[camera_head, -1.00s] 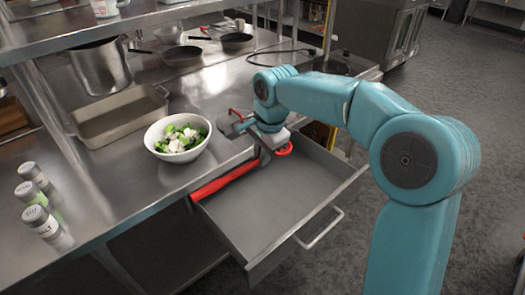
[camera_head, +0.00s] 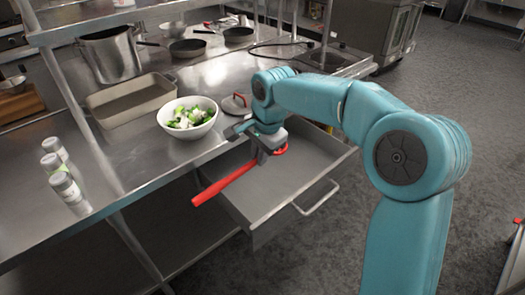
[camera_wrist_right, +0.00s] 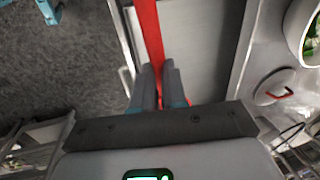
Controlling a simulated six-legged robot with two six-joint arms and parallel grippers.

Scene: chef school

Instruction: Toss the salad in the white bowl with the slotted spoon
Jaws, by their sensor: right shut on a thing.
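The white bowl (camera_head: 188,132) stands on the steel counter, with green and white salad (camera_head: 188,117) in it. Part of the bowl shows at the right edge of the right wrist view (camera_wrist_right: 301,32). My right gripper (camera_head: 264,157) is shut on the red slotted spoon (camera_head: 224,186), over the open drawer, to the right of and below the bowl in the head view. The spoon's long handle points toward the lower left, past the drawer's left side. Its head is partly hidden by the gripper. The spoon also shows between the fingers in the right wrist view (camera_wrist_right: 149,28). My left gripper is not in view.
The open drawer (camera_head: 300,178) juts out from the counter (camera_head: 142,160). A lid with a red handle (camera_head: 236,106) lies right of the bowl. A baking tray (camera_head: 105,120), a pot (camera_head: 110,57), pans (camera_head: 187,48) and shakers (camera_head: 66,187) stand around. A shelf post rises at the left.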

